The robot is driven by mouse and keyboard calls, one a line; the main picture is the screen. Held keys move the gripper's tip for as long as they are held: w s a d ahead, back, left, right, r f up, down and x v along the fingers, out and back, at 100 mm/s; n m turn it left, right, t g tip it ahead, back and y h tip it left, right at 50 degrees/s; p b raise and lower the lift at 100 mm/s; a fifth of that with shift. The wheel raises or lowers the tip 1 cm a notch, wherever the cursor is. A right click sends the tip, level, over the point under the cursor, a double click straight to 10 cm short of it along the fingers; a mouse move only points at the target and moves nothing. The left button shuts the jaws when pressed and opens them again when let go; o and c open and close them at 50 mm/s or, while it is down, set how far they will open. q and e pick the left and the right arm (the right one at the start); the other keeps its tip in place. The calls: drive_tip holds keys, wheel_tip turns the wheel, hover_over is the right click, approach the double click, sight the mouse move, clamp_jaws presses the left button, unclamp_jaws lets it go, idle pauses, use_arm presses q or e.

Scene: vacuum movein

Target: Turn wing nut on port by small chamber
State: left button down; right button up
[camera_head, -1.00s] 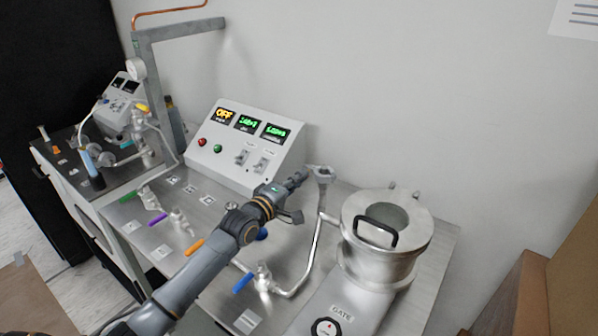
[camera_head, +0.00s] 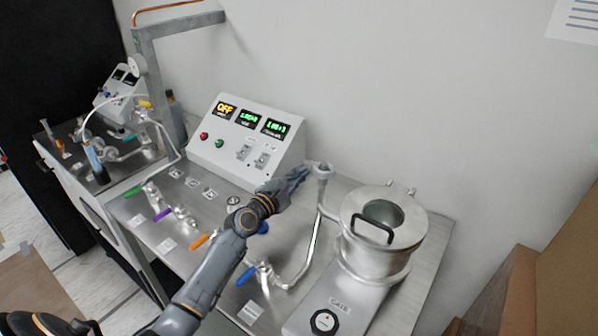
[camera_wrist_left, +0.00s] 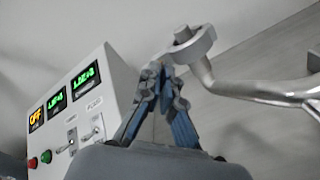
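The port (camera_head: 322,170) is a metal flange with a clamp on top of a thin bent steel pipe, left of the steel chamber (camera_head: 362,248). In the left wrist view the port clamp (camera_wrist_left: 193,44) is just beyond and right of my fingertips. The wing nut cannot be clearly made out. My left gripper (camera_head: 301,173) is just left of the port, apparently apart from it. In the left wrist view its blue-padded fingers (camera_wrist_left: 161,66) converge with their tips together and nothing visible between them. My right gripper is out of view.
A control box (camera_head: 245,145) with lit displays stands behind the gripper. A blue-handled valve (camera_head: 262,275) sits on the lower pipe. Orange, purple and green valve handles are at the left. The chamber lid has a black handle (camera_head: 375,229). A gate knob (camera_head: 324,321) is in front.

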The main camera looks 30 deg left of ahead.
use_arm(q)
drive_tip(key=shift+n+p, duration=2.15)
drive_tip(key=shift+n, duration=2.05)
drive_tip(key=c, duration=1.6)
unclamp_jaws()
drive_tip(key=shift+o, duration=0.2)
drive_tip(key=s+a, duration=0.1)
drive_tip(key=s, duration=1.1)
drive_tip(key=shift+a, duration=0.3)
drive_tip(key=shift+f, duration=0.1)
